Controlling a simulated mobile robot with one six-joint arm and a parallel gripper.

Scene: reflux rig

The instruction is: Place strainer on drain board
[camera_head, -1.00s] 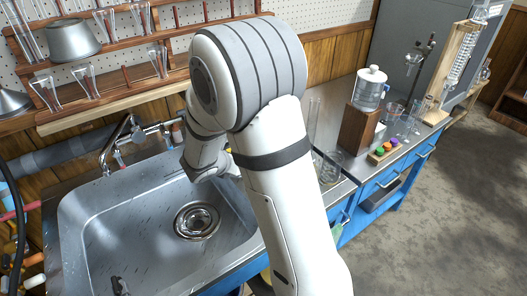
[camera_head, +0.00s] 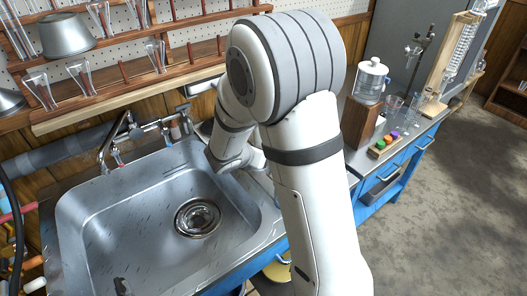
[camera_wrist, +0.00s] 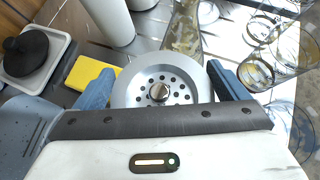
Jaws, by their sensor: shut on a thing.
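The strainer (camera_wrist: 160,85) is a round metal disc with a ring of holes and a central knob. My gripper (camera_wrist: 162,78) is shut on it, with blue fingers at its left and right edges in the wrist view. Beneath and beyond it is a metal surface with dark grooves, which looks like the drain board (camera_wrist: 147,44). I cannot tell whether the strainer touches it. In the head view, my arm hides the gripper, the strainer and most of the board area right of the sink (camera_head: 150,240).
A yellow sponge (camera_wrist: 93,72) lies left of the strainer. Clear glassware (camera_wrist: 290,50) crowds the right, and a glass vessel (camera_wrist: 185,30) stands just beyond. A black round object (camera_wrist: 27,52) sits on a white tray at far left. The sink drain (camera_head: 198,217) is unobstructed.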

